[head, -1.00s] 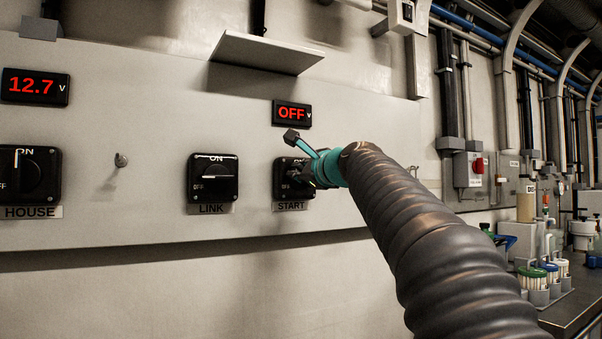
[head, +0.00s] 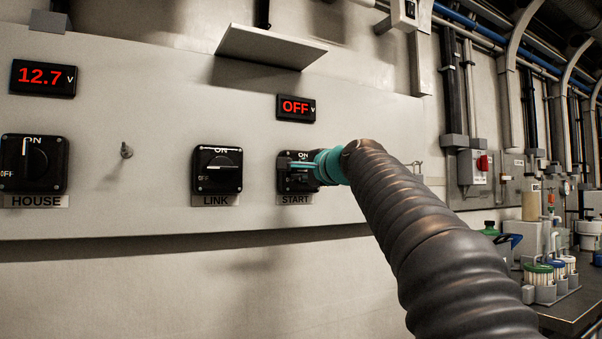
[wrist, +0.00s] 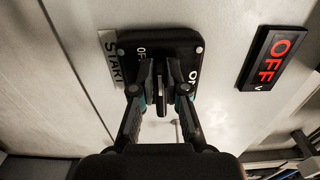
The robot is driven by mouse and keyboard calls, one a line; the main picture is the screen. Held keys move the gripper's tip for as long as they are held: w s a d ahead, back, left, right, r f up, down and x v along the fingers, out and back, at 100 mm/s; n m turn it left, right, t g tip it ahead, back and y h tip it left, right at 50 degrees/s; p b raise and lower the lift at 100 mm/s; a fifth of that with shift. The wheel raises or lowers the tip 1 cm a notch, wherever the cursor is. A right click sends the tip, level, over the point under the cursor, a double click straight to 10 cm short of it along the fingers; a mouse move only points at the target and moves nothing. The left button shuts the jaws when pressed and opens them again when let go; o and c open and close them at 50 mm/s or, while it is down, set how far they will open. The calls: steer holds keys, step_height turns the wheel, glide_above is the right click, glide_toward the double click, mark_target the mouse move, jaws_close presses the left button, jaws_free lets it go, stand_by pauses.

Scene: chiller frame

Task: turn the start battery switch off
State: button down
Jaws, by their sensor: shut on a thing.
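The start battery switch (head: 285,184) is a black square rotary switch above the START label, at the right of the panel. Its display (head: 296,108) reads OFF in red; it also shows in the wrist view (wrist: 272,58). In the wrist view the switch plate (wrist: 128,50) has the ON mark at its right and the OFF mark at its upper left. My gripper (wrist: 161,95) is shut on the switch handle (wrist: 162,100), one finger on each side. The handle lies up-down in that picture, crosswise to the ON side. In the head view my gripper (head: 303,165) hides much of the switch.
The LINK switch (head: 217,170) is close on the left, and the HOUSE switch (head: 35,164) is farther left, below a 12.7 V display (head: 43,78). A small shelf (head: 271,47) sticks out above. A bench (head: 575,310) with bottles is at the right.

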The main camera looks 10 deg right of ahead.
stand_by(0.4)
steer(key=c, duration=1.2)
jaws_free()
steer(key=shift+s, duration=0.1)
steer(key=v, duration=1.1)
steer(key=shift+s+d, duration=0.15)
steer(key=shift+s, duration=0.2)
